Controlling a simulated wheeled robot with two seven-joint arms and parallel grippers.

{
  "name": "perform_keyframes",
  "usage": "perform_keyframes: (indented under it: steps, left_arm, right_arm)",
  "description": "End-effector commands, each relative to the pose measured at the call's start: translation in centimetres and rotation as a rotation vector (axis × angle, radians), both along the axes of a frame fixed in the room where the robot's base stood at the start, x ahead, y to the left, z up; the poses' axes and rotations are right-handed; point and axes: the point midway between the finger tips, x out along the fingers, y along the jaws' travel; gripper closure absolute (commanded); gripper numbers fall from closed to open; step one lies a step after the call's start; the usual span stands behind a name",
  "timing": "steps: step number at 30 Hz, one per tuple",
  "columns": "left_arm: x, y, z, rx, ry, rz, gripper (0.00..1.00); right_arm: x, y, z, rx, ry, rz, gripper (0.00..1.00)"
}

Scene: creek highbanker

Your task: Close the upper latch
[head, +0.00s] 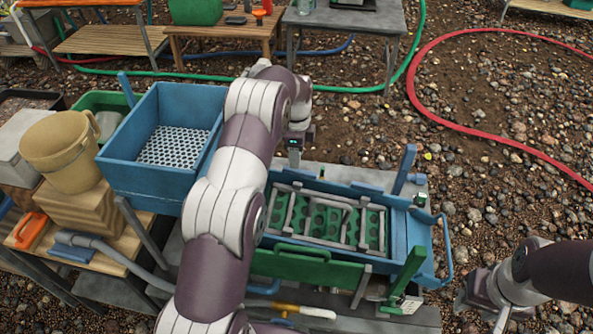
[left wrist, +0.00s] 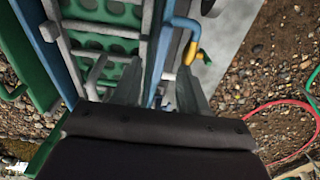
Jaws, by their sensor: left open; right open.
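The blue sluice (head: 400,235) holds a grey riffle frame (head: 330,225) over a green mat. My left gripper (head: 294,160) is at the sluice's far side, near its upper end, pointing down. In the left wrist view its fingers (left wrist: 158,92) are apart, with nothing clearly held. A bent blue lever with a yellow grip (left wrist: 190,50), seemingly a latch, shows just beyond the fingers, beside the frame's rail. I cannot tell whether it is closed. A similar yellow grip (head: 285,307) lies along the near side. My right gripper (head: 482,312) is open and empty over gravel at the lower right.
A blue hopper (head: 150,185) with a perforated plate stands left of my left arm. A tan bucket (head: 60,148) is farther left. Green panels and a blue post (head: 405,168) stick up around the sluice. A red hose (head: 440,115) lies on the gravel behind.

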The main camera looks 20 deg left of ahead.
Motion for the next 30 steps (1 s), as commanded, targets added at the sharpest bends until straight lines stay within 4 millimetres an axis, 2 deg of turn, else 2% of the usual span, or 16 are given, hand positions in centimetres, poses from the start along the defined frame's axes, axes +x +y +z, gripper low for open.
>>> perform_keyframes:
  steps: [1,4,9,17,20,21,30]
  left_arm:
    - [0.0,0.0,-2.4,0.000,0.001,0.001,0.57]
    - [0.0,0.0,-4.1,0.000,-0.001,0.001,0.57]
    - [0.0,0.0,-5.3,0.000,-0.002,0.002,0.57]
    - [0.0,0.0,-5.3,0.000,-0.002,0.003,0.57]
    - [0.0,0.0,-5.3,0.000,-0.002,0.003,0.87]
    - [0.0,0.0,-5.3,0.000,-0.002,0.003,1.00]
    - [0.0,0.0,-5.3,0.001,-0.004,0.017,1.00]
  right_arm:
    - [0.0,0.0,-2.2,0.000,0.001,0.000,0.57]
    - [0.0,0.0,-3.8,0.000,0.001,0.000,0.57]
    - [0.0,0.0,-4.0,0.000,0.001,0.000,0.57]
    - [0.0,0.0,-3.9,0.000,0.000,0.000,0.57]
    - [0.0,0.0,-3.9,0.000,0.001,0.000,0.57]
    - [0.0,0.0,-3.9,0.000,0.001,0.000,0.57]
    - [0.0,0.0,-3.9,0.000,0.001,0.000,0.57]
